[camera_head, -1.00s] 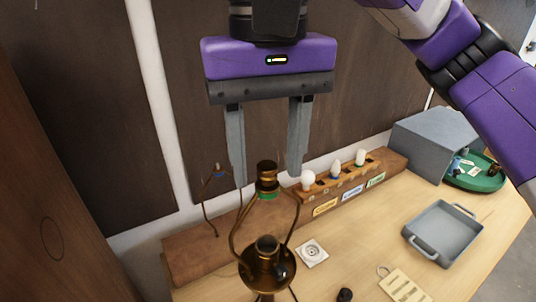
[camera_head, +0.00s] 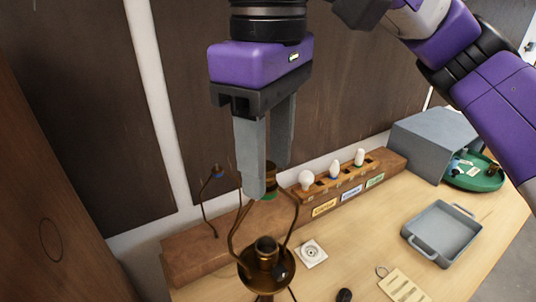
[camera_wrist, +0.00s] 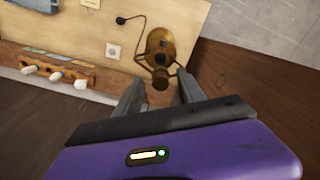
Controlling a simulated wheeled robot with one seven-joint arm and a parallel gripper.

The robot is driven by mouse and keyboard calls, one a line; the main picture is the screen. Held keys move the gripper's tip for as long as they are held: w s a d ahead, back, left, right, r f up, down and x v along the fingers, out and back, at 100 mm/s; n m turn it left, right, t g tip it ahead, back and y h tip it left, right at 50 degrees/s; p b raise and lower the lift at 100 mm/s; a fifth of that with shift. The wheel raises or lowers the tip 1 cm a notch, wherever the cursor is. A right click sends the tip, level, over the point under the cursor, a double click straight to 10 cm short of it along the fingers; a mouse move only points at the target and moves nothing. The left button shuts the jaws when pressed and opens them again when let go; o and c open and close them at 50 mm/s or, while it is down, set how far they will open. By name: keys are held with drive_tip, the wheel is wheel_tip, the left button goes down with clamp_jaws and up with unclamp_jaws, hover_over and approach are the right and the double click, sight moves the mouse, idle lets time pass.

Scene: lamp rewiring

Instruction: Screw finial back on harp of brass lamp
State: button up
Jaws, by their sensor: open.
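The brass lamp stands at the bottom middle of the head view, with its socket and dish (camera_head: 266,262) showing and its wire harp (camera_head: 293,222) rising around the socket. The brass finial (camera_head: 270,183) with a green band sits at the harp's top, partly hidden behind a finger. In the wrist view the round finial (camera_wrist: 160,80) appears between the fingertips, in front of the lamp (camera_wrist: 161,45). My gripper (camera_head: 267,180) points down with its fingers spread, one on each side of the finial. The wrist view also shows my gripper (camera_wrist: 158,87) open; contact cannot be told.
A wooden rack (camera_head: 335,182) holds bulbs behind labels. Another wire harp (camera_head: 204,208) with a blue tip stands left on the wooden ledge (camera_head: 190,256). A grey tray (camera_head: 440,235), green dish (camera_head: 485,182) and grey box (camera_head: 437,142) lie right. A white outlet plate (camera_head: 312,253) is beside the lamp.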

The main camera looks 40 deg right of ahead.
drive_tip(key=shift+c, duration=0.2)
clamp_jaws()
drive_tip(key=m, duration=1)
drive_tip(key=shift+a, duration=0.1)
drive_tip(key=shift+o, duration=0.2)
unclamp_jaws()
drive_tip(key=shift+r+b, duration=0.65)
drive_tip(key=shift+r, duration=3.2)
